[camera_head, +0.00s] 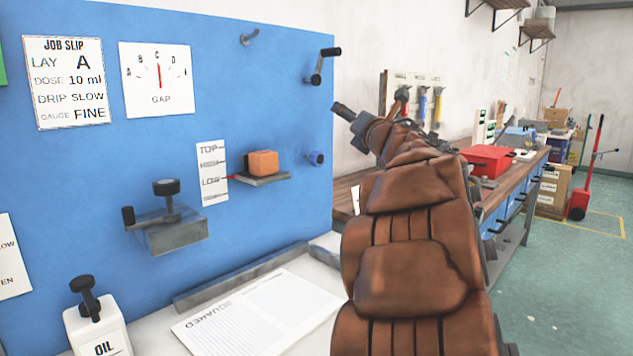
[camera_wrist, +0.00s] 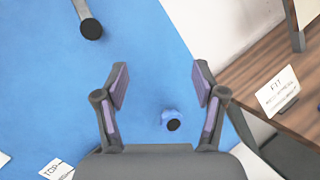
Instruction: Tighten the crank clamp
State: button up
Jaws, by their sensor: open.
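A crank (camera_head: 318,72) with a grey arm and black handle is mounted at the upper right of the blue panel. In the wrist view, a grey bar with a black end (camera_wrist: 90,27) at the upper left looks like this crank. Which fixture is the crank clamp is not certain. My gripper (camera_head: 345,110) is at the panel's right edge, below and right of the crank. In the wrist view my gripper (camera_wrist: 160,75) has its fingers spread, with only blue panel between the tips.
The blue panel (camera_head: 110,155) also bears a grey metal block (camera_head: 178,238) with black knobs, a shelf (camera_head: 263,181) with an orange block (camera_head: 262,162), and a peg (camera_head: 250,37). An oil bottle (camera_head: 98,330) stands at lower left. A wooden bench (camera_head: 512,187) is on the right.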

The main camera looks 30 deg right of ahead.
aim_at(320, 160)
jog(key=a+f+n+y+b, duration=0.1)
jog(key=f+n+y, duration=0.1)
jog(key=f+n, duration=0.1)
jog(key=a+f+n+g+y+b, duration=0.1)
jog(key=f+n+y+b, duration=0.1)
jog(key=f+n+y, duration=0.1)
jog(key=a+f+n+g+y+b, duration=0.1)
jog(key=f+n+y, duration=0.2)
jog(key=f+n, duration=0.2)
jog(key=shift+w+n, duration=0.4)
jog(key=shift+n, duration=0.1)
jog(key=shift+x, duration=3.5)
jog(key=c, duration=1.2)
jog(key=shift+o, duration=0.2)
